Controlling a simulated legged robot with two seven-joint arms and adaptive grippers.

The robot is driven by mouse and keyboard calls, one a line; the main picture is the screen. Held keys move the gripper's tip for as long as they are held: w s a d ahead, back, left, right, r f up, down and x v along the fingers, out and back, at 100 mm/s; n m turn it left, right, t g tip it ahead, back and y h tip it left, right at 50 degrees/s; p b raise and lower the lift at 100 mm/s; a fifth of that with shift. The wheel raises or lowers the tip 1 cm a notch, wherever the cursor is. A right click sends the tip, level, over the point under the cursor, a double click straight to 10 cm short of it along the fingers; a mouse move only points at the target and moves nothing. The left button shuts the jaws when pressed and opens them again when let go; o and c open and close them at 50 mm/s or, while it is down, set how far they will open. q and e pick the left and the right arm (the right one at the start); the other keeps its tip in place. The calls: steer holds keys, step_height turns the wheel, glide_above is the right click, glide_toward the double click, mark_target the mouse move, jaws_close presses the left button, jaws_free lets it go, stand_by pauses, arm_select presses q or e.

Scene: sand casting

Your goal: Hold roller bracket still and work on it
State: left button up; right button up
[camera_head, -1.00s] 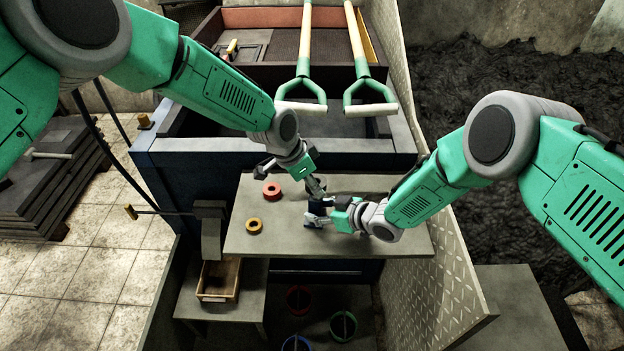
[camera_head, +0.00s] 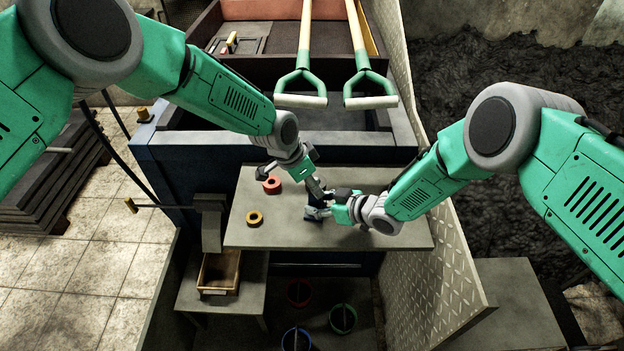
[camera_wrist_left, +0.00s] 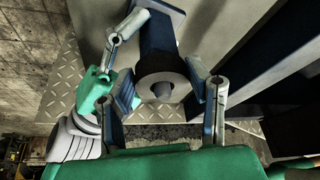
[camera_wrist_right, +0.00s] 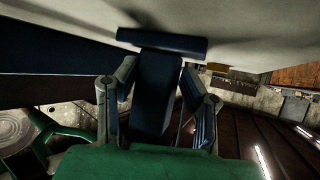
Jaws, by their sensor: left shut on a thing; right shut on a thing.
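The roller bracket (camera_head: 312,226) is a dark blue part with a dark grey roller (camera_wrist_left: 160,82). It is at the middle of the grey worktop (camera_head: 285,237), partly hidden by both grippers. My left gripper (camera_head: 317,190) comes from behind and above; its fingers lie on both sides of the roller in the left wrist view. My right gripper (camera_head: 327,208) comes from the right and is shut on the bracket's blue block, which also stands between its fingers in the right wrist view (camera_wrist_right: 157,95). Whether the bracket touches the worktop is unclear.
Two shovels (camera_head: 301,88) lean behind. A wooden tray (camera_head: 219,272) is lower left, and several coloured bins (camera_head: 343,318) stand below. The worktop's front left is clear.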

arm_select(q)
steer(key=shift+f, duration=0.3)
steer(key=o, duration=1.3)
steer(key=shift+c, duration=0.2)
steer(key=v, duration=1.2)
steer(key=shift+f, duration=0.15)
arm_select(e)
steer(key=o, duration=0.6)
steer(key=shift+r, duration=0.15)
